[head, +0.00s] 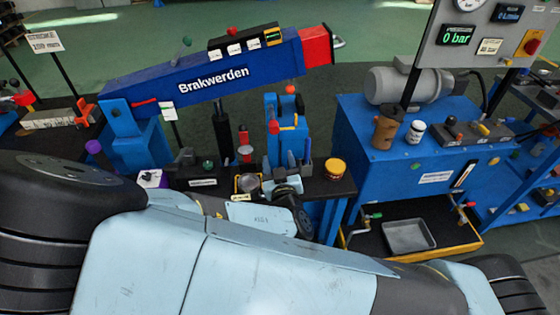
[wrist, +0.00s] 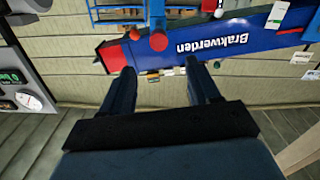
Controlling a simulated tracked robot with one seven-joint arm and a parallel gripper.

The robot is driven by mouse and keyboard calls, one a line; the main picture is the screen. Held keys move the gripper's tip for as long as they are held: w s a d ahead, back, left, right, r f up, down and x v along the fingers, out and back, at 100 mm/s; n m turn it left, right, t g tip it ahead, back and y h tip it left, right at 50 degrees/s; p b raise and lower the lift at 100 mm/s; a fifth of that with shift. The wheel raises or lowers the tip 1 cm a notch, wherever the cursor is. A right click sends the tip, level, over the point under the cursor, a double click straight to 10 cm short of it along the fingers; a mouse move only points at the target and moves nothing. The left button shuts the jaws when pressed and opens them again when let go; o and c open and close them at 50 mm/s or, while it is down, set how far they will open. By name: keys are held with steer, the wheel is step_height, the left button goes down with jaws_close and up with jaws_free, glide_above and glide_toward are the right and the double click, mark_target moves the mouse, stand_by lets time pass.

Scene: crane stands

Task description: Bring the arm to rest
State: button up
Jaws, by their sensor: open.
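My gripper (wrist: 160,67) is open in the wrist view, its two dark fingers apart with nothing between them. Beyond the fingertips the blue crane boom (wrist: 250,32) marked Brakwerden shows upside down, with its red end close to the left finger in the picture. I cannot tell how far the fingers are from it. In the head view my light blue arm covers the lower foreground, and I cannot clearly make out the gripper there. The same boom (head: 190,87) rises to the right behind my arm, up to its red end (head: 316,46).
A blue cabinet (head: 390,165) with a grey motor (head: 405,85) stands at right, beneath a gauge panel (head: 480,40) reading 0 bar. A grey tray (head: 408,236) lies low before it. A crowded dark bench (head: 318,186) stands just beyond my arm. Green floor (head: 100,62) is open behind the boom.

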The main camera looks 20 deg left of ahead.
steer(key=shift+d, duration=0.1)
steer(key=w+d+f+m+g+h, duration=0.1)
steer(key=w+d+m+g+h, duration=0.5)
steer(key=w+d, duration=0.15)
steer(key=s+d+r+m+g+y, duration=0.15)
steer(key=d+r+g, duration=0.35)
steer(key=d+r, duration=1.25)
steer(key=s+d+r+h, duration=0.2)
steer(key=s+d+r, duration=1.2)
steer(key=s, duration=0.2)
steer(key=shift+r+n, duration=0.3)
steer(key=shift+n, duration=0.05)
steer(key=shift+h, duration=0.25)
